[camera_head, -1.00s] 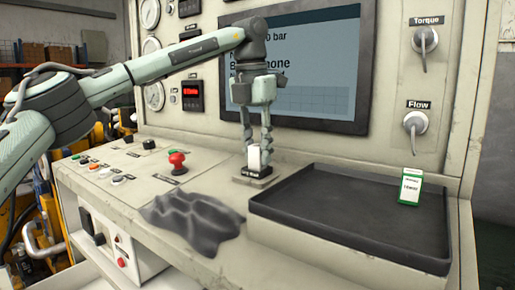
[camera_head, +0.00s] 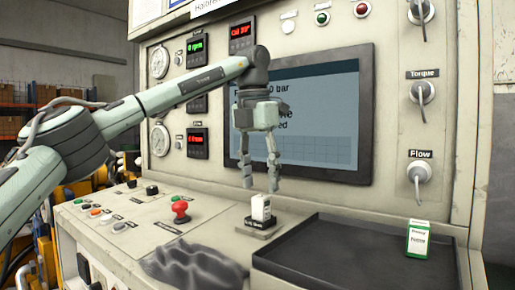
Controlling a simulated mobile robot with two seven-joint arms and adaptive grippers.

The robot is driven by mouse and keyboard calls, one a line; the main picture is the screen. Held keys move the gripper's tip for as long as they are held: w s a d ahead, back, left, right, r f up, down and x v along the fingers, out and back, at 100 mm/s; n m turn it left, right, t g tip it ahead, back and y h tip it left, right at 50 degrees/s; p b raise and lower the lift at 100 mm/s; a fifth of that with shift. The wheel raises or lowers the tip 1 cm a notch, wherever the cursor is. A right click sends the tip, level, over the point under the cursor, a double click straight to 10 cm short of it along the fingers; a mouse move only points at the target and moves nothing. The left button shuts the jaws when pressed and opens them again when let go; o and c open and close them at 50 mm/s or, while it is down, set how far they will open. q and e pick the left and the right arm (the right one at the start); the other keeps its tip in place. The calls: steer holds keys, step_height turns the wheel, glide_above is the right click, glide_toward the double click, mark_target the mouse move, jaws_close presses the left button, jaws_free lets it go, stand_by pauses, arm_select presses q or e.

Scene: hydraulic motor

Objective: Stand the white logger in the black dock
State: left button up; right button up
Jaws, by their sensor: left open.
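The white logger (camera_head: 261,208) stands upright in the small black dock (camera_head: 256,227) on the console ledge, left of the black tray. My left gripper (camera_head: 260,189) is above the logger, fingers pointing down and spread. It is open and empty, with its fingertips clear of the logger's top. My right gripper is not in view.
The black tray (camera_head: 320,284) holds a green-and-white box (camera_head: 418,240) at its right. A crumpled grey cloth (camera_head: 193,268) lies in front of the dock. A red mushroom button (camera_head: 180,208) stands to the left. The screen (camera_head: 330,115) is behind my gripper.

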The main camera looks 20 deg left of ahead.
mark_target(257, 198)
arm_select(q)
step_height(257, 198, up, 8)
steer(key=shift+s+a+f, duration=0.15)
steer(key=shift+s, duration=0.3)
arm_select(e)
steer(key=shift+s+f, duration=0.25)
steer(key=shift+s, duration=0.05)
